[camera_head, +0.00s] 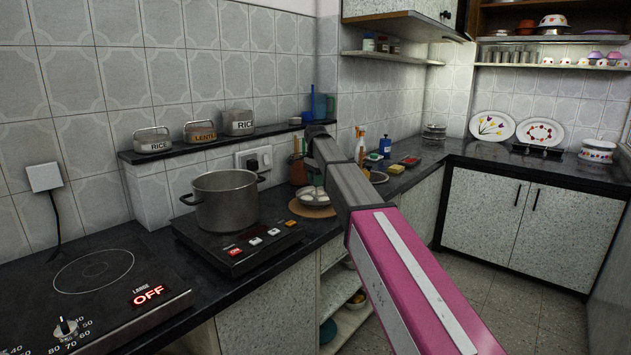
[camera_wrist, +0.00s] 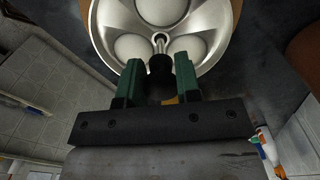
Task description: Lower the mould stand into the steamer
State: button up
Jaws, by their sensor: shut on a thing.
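The mould stand (camera_wrist: 160,12) is a shiny steel tray with round hollows holding white rounds and a central post with a black knob. In the head view it shows low on a round tan mat (camera_head: 312,209), partly behind my arm. My gripper (camera_wrist: 159,66) has its green fingers on either side of the black knob, shut on it. The steamer (camera_head: 226,203) is an open steel pot with dark side handles, left of the stand. Its inside floor is hidden.
The pot stands on a black cooker (camera_head: 243,236) with buttons in front. A second hob (camera_head: 95,272) reading OFF is at the left. A ledge (camera_head: 215,141) with labelled tins runs behind the pot. A bottle (camera_head: 385,146) and sponges stand farther right.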

notch_tip(320, 180, up, 22)
dwell(2.5)
jog(key=shift+r, duration=0.1)
jog(key=s+a, duration=2.4)
jog(key=a, duration=0.3)
jog(key=shift+s, duration=0.3)
dwell(3.5)
